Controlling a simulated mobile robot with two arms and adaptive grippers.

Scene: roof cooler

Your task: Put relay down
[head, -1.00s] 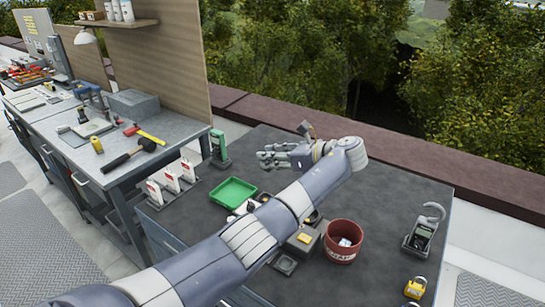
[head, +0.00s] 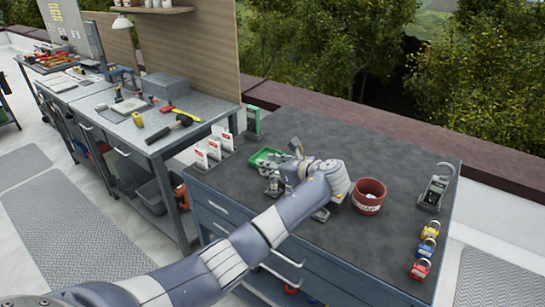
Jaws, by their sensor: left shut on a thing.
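My left gripper (head: 270,179) is at the front right edge of the small green tray (head: 262,155), its fingers pointing left. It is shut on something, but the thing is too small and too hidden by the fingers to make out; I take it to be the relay. The tray's near right part is covered by the gripper and wrist. I cannot tell whether the fingers touch the tray or hover above it. My right gripper is not in view.
A red bucket (head: 368,204) stands right of my wrist. A clamp meter (head: 433,194) and several padlocks (head: 425,250) are at the right. White-red tags (head: 213,150) and a green device (head: 254,122) stand at the left. The bench top (head: 340,135) is clear behind.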

